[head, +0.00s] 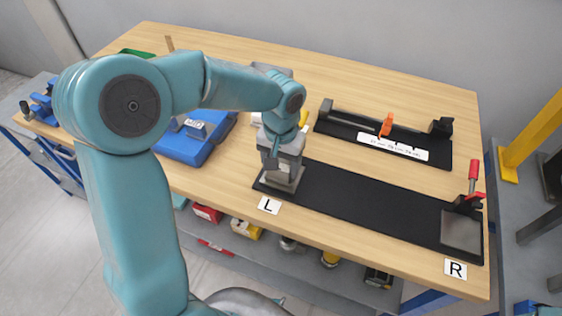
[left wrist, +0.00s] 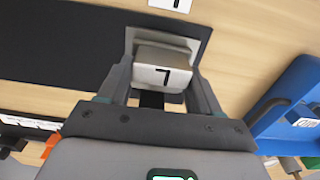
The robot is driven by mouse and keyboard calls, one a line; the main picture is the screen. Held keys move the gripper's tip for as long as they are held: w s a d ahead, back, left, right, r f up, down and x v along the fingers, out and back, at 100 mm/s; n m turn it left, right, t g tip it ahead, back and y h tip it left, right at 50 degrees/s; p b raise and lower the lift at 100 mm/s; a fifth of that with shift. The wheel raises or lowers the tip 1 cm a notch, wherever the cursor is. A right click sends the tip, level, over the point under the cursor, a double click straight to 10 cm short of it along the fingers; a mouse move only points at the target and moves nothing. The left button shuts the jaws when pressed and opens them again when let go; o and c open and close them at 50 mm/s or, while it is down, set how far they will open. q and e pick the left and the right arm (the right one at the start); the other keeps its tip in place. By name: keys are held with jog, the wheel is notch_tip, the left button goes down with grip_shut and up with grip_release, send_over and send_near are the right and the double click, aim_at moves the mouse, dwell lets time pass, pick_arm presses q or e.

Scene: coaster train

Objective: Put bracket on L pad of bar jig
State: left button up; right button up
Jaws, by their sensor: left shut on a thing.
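My left gripper (head: 280,175) is shut on the bracket (left wrist: 162,72), a pale grey block with a dark angular mark on its face, held between the two fingers. The black bar jig (head: 370,205) lies along the table's front edge. The gripper is over its left end, at the L pad (head: 294,186), beside the L label (head: 269,205). In the left wrist view the grey pad (left wrist: 143,35) shows around the bracket. I cannot tell whether the bracket touches it. The head view mostly hides the bracket behind the fingers. My right gripper is not in view.
The jig's right end has a grey R pad (head: 462,231) and a red-handled clamp (head: 473,172). A second black fixture (head: 340,131) with an orange clamp (head: 386,125) lies behind. A blue tray (head: 181,150) stands to the left. Wood between the fixtures is clear.

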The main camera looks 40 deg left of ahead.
pick_arm(q)
jog(key=o, duration=1.4)
jog(key=shift+w+f, duration=0.1)
jog(key=shift+f, duration=0.05)
notch_tip(320, 180, up, 12)
jog(key=shift+r+p, duration=0.25)
jog(key=shift+p, duration=0.15)
jog(key=shift+s+f, duration=0.1)
jog(key=shift+s, duration=0.1)
